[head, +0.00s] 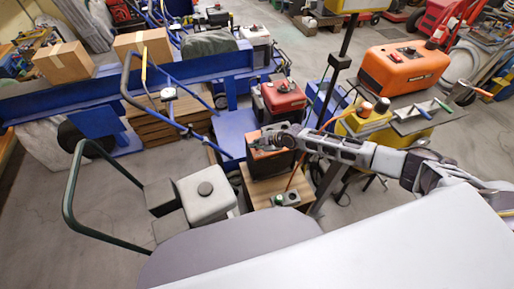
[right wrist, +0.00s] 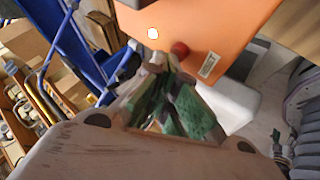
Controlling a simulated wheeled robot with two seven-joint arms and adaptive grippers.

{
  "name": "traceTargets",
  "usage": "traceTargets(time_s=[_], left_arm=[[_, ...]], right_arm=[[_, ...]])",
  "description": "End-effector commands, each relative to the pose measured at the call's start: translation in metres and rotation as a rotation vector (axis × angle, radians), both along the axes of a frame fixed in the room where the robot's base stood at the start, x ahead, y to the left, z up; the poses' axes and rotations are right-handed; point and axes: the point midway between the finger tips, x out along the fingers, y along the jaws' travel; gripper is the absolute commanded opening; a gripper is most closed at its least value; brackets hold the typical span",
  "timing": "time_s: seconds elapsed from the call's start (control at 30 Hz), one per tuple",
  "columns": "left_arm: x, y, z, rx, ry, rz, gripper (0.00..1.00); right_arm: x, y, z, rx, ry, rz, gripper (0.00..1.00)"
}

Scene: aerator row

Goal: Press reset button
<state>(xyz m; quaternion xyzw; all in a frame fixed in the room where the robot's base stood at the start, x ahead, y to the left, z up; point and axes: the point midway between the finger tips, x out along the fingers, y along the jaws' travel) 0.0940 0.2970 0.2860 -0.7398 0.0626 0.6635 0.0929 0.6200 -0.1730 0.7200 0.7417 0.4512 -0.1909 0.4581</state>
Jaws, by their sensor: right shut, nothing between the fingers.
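An orange box (head: 274,163) stands on a wooden stand in the middle of the head view. Its orange face (right wrist: 235,25) fills the top of the right wrist view. A red round button (right wrist: 180,49) and a pale lit round spot (right wrist: 152,33) show on that face. I cannot tell which is the reset button. My right gripper (head: 260,145) is at the box in the head view. In the right wrist view the gripper (right wrist: 164,62) is shut and empty, its tips close beside the red button. I cannot tell if they touch. My left gripper is not in view.
A small grey control box (head: 285,199) sits on the wooden stand (head: 262,190). A red-topped machine (head: 284,97) stands behind the orange box. Blue cart rails (right wrist: 62,45) run at the left of the right wrist view. A grey tank (head: 206,196) stands to the left.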

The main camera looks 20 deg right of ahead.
Motion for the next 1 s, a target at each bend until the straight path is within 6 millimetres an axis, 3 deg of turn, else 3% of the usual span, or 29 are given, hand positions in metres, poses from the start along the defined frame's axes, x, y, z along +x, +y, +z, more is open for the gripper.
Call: traceTargets(time_s=[0.33, 1.0], left_arm=[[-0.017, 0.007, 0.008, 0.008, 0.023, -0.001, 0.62], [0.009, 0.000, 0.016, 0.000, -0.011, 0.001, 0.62]], right_arm=[[0.000, 0.000, 0.013, 0.001, 0.000, -0.001, 0.00], [0.000, 0.000, 0.022, 0.000, 0.000, 0.000, 0.00]])
